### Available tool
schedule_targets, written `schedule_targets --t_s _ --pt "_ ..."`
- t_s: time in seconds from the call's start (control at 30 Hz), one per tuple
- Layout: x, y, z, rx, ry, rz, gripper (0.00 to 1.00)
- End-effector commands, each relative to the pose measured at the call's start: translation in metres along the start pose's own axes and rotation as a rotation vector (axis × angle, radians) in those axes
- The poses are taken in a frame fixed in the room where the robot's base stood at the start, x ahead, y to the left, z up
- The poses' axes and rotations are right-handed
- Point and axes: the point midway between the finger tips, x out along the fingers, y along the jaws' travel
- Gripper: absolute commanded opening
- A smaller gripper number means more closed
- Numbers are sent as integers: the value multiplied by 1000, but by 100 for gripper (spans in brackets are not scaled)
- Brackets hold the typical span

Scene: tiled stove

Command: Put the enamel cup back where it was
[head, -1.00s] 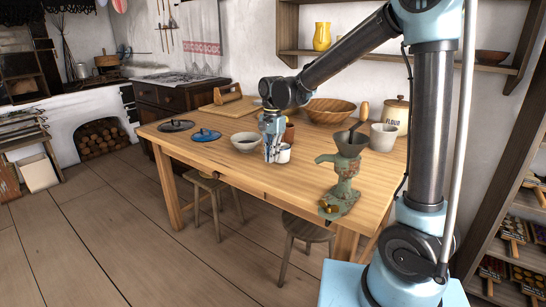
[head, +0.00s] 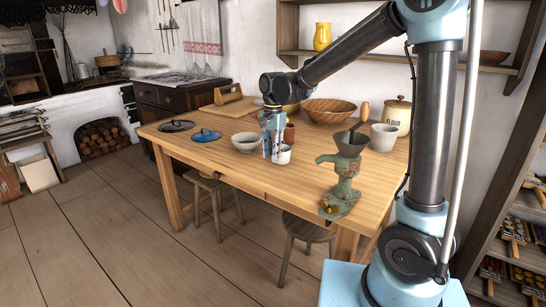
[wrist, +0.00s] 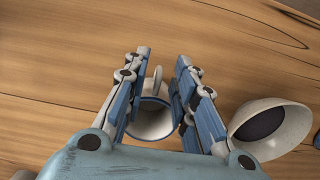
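The enamel cup (head: 283,155) is small and white with a blue rim, and stands upright on the wooden table by my fingers in the head view. My gripper (head: 275,154) points down at the cup's left, partly covering it. In the wrist view my gripper (wrist: 164,58) has its two fingers apart, on either side of the cup (wrist: 152,128). The handle shows between the fingertips, with free space around it. The fingers overlap the cup's sides; I cannot tell whether they touch it.
A white bowl (head: 246,143) with a dark inside is close left of my gripper. A brown cup (head: 290,133) is just behind. A green grinder (head: 343,180), a grey-white pot (head: 383,137) and a flour jar (head: 397,115) stand to the right. The front table (head: 235,170) is mostly clear.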

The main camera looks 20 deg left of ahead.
Motion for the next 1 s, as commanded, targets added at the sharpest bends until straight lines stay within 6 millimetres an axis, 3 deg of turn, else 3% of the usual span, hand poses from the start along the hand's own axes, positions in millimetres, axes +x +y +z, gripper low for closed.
schedule_targets --t_s 0.5,0.7,1.0 --pt "-86 0 0 0 0 0 25" --pt "-100 0 0 0 0 0 25" --pt "-102 0 0 0 0 0 25"
